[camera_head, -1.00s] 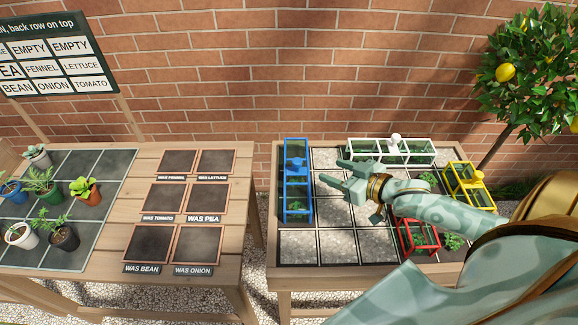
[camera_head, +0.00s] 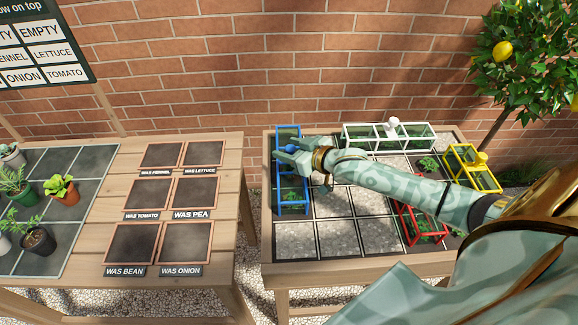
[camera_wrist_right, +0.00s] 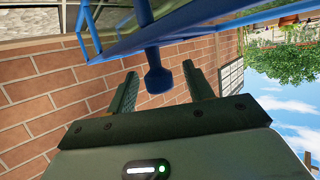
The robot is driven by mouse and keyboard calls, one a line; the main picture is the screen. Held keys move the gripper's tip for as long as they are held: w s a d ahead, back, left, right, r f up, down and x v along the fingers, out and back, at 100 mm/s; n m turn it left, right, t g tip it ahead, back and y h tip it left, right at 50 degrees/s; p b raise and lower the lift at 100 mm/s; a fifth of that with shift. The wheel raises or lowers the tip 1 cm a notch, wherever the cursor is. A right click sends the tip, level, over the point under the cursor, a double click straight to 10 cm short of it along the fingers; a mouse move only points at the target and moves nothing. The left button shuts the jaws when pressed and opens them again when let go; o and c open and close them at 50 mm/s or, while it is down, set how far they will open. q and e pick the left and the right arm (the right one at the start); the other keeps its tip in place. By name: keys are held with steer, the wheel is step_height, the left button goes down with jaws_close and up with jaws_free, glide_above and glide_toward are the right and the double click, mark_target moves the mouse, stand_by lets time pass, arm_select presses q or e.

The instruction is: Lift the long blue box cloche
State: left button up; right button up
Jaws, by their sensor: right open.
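The long blue box cloche (camera_head: 292,195) stands at the left edge of the gridded table, a blue frame with clear panels and some green inside. Its blue knob (camera_wrist_right: 157,78) sits between the two open fingers of my right gripper (camera_wrist_right: 165,85) in the right wrist view, with gaps on both sides. In the head view my right gripper (camera_head: 284,155) is over the cloche's middle, partly hiding it and its knob. My left gripper is not in view.
A long white cloche (camera_head: 360,138) stands at the back, a yellow one (camera_head: 478,180) at the right and a red one (camera_head: 405,222) at the front right. Bare gravel squares (camera_head: 335,235) lie between. A second table with slate squares (camera_head: 130,243) and potted plants is at the left.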

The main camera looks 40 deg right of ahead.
steer(key=shift+s+r, duration=0.1)
steer(key=shift+r, duration=0.05)
jaws_close()
